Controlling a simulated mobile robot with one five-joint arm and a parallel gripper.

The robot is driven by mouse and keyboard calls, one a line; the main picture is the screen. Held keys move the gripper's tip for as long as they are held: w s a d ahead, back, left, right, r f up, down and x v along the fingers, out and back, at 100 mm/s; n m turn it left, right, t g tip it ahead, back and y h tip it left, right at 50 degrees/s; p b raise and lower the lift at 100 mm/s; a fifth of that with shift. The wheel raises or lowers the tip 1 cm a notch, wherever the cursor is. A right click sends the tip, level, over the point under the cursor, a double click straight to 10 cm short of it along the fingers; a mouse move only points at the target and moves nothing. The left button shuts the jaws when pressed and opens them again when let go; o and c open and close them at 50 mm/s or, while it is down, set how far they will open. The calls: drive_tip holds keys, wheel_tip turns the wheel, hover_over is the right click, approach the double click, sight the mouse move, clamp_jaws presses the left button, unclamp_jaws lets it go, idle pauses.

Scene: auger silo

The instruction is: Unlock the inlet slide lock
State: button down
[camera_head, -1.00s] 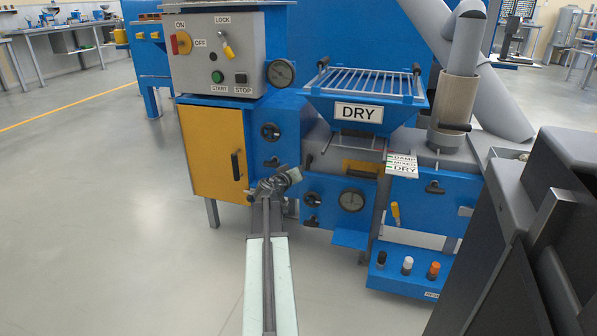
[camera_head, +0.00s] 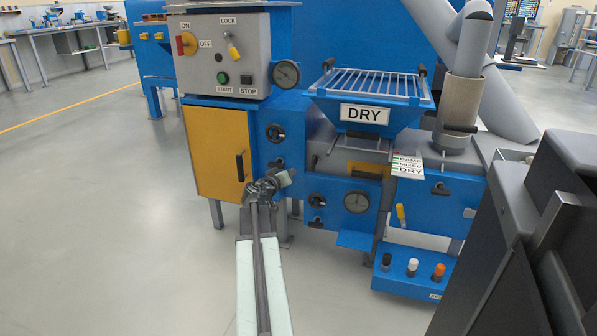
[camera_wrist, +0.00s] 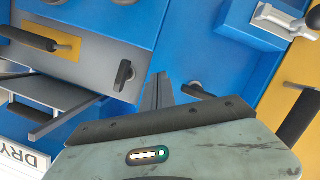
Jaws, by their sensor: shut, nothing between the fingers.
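A yellow plate with a dark bar handle (camera_wrist: 42,42) sits in a grey slide housing under the hopper; its yellow also shows in the head view (camera_head: 366,170). Which part is the inlet slide lock is not clear; no label marks it. My gripper (camera_wrist: 160,90) is shut and empty, in front of the blue panel, with no visible grip on either handle. In the head view my arm's end hides part of the panel, and the fingertips are unclear.
The DRY hopper (camera_head: 368,100) with its grid projects above the slide housing. The grey control box (camera_head: 222,70) has a LOCK label and yellow lever. The yellow cabinet door (camera_head: 215,150) stands left. A grey pipe stands right. The floor at left is clear.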

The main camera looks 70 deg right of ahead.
sight(313, 161)
drive_tip(key=w+a, duration=0.1)
drive_tip(key=a, duration=0.5)
drive_tip(key=shift+w+a, duration=0.2)
drive_tip(key=shift+a, duration=0.15)
drive_tip(key=c, duration=1.9)
unclamp_jaws()
drive_tip(key=o, duration=0.4)
drive_tip(key=shift+w+m, duration=0.15)
drive_tip(key=shift+m, duration=0.15)
drive_tip(key=s+d+r+m+t+h+b, duration=0.15)
drive_tip(key=s+d+r+m, duration=0.3)
drive_tip(key=s, duration=0.45)
drive_tip(key=shift+m+t+h, duration=0.25)
drive_tip(key=shift+h, duration=0.2)
drive_tip(key=d, duration=0.8)
drive_tip(key=shift+w+d+f, duration=0.2)
drive_tip(key=shift+f, duration=0.1)
drive_tip(key=shift+a, duration=0.1)
clamp_jaws()
